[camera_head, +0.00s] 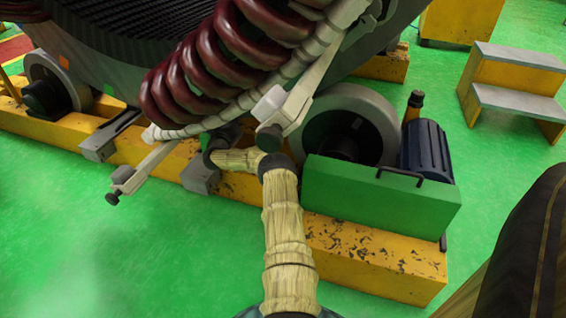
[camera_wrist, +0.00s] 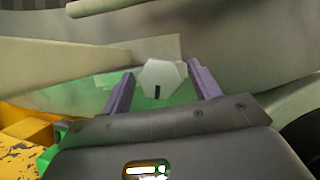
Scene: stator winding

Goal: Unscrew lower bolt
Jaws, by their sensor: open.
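In the wrist view, a pale hexagonal bolt head (camera_wrist: 161,76) with a short black mark shows between the two purple fingers of my gripper (camera_wrist: 160,70). The fingers are open, one on each side of the bolt head. I cannot tell whether either touches it. In the head view, my wrapped arm reaches up to my dark gripper (camera_head: 221,136), under the light-coloured bar and below the dark red coils (camera_head: 205,70). The fingers and the bolt head are not clear in that view.
A light bar with a dark knob (camera_head: 270,137) hangs just above my wrist. Another bar end with a knob (camera_head: 112,198) lies to the left. A green box (camera_head: 375,195) and a grey roller (camera_head: 350,115) stand close on the right, on a yellow beam (camera_head: 370,258).

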